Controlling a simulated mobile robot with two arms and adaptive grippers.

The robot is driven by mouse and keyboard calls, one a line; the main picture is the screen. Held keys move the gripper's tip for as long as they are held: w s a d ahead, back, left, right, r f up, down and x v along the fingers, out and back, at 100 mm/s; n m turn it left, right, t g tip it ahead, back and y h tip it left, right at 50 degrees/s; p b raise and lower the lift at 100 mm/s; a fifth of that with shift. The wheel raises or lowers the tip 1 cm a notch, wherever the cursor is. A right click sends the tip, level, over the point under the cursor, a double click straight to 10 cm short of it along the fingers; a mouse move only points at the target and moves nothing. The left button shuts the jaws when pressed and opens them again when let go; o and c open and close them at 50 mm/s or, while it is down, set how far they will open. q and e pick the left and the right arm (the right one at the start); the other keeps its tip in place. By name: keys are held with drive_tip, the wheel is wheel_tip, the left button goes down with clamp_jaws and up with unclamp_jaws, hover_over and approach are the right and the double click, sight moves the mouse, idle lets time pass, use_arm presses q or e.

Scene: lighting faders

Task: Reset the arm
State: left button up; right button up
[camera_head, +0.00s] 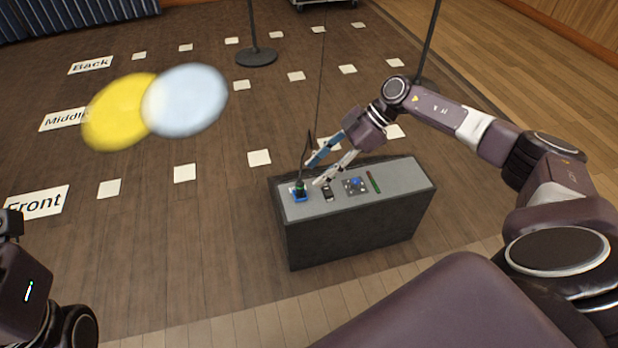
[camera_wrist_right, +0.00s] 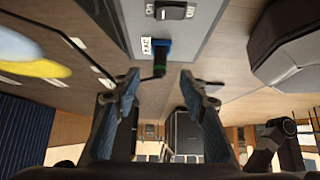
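My right arm reaches in from the right in the head view. Its gripper (camera_head: 314,173) is above the left part of a grey console (camera_head: 400,176), with its two fingers spread apart and nothing seen between them. Near the fingertips is a blue-based control (camera_head: 300,196) with a dark upper part. In the right wrist view the open fingers (camera_wrist_right: 158,76) stand either side of its green and black top, which looks beyond them; contact cannot be told.
The console also carries a black switch (camera_head: 327,194), a blue knob (camera_head: 355,182) and a red-green strip (camera_head: 374,182). Yellow (camera_head: 120,110) and pale blue (camera_head: 185,100) light spots show over the floor. White markers and signs lie there. A stand base (camera_head: 256,57) is behind.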

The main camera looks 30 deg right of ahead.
drive_tip(key=v, duration=0.7)
